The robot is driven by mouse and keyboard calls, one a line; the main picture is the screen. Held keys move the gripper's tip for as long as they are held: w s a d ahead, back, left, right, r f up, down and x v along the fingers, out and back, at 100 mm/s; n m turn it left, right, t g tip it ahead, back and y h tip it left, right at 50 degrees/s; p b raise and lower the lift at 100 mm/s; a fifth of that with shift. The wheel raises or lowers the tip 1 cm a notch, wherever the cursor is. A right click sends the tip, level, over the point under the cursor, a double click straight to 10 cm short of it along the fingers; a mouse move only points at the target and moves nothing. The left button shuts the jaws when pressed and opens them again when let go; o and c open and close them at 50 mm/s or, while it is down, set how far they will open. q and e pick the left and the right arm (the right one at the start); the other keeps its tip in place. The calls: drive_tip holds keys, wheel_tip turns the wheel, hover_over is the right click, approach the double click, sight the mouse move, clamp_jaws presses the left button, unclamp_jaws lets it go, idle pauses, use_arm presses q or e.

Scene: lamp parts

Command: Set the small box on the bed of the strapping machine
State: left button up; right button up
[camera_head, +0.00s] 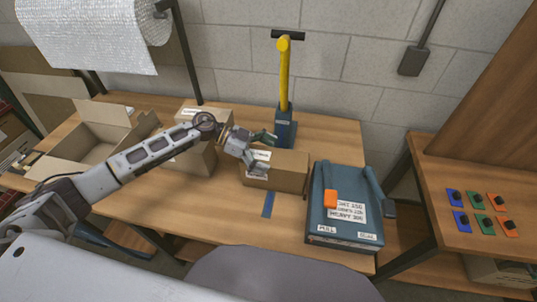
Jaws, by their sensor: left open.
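The small box (288,172) is a closed brown carton with a white label, resting on the wooden table near the middle. My left gripper (262,153) is open at the box's upper left part, one finger near its back edge and the other over its front left side. I cannot tell whether the fingers touch it. The strapping machine (318,215) appears to be the blue unit right of the box, with an orange part, a white settings label and small front labels. Its top looks free of boxes. My right gripper is not in view.
A yellow-handled post on a blue base (285,128) stands behind the small box. A larger carton (199,160) and an open carton (85,150) are to the left. A blue strip (268,204) lies in front. A side table (465,180) with coloured switches is at right.

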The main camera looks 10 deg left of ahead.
use_arm(q)
drive_tip(key=shift+a+r, duration=0.1)
drive_tip(key=b+v, duration=0.1)
drive_tip(key=v, duration=1)
drive_tip(key=shift+a+r+b, duration=0.25)
drive_tip(key=shift+a+b, duration=0.1)
drive_tip(key=shift+b, duration=0.05)
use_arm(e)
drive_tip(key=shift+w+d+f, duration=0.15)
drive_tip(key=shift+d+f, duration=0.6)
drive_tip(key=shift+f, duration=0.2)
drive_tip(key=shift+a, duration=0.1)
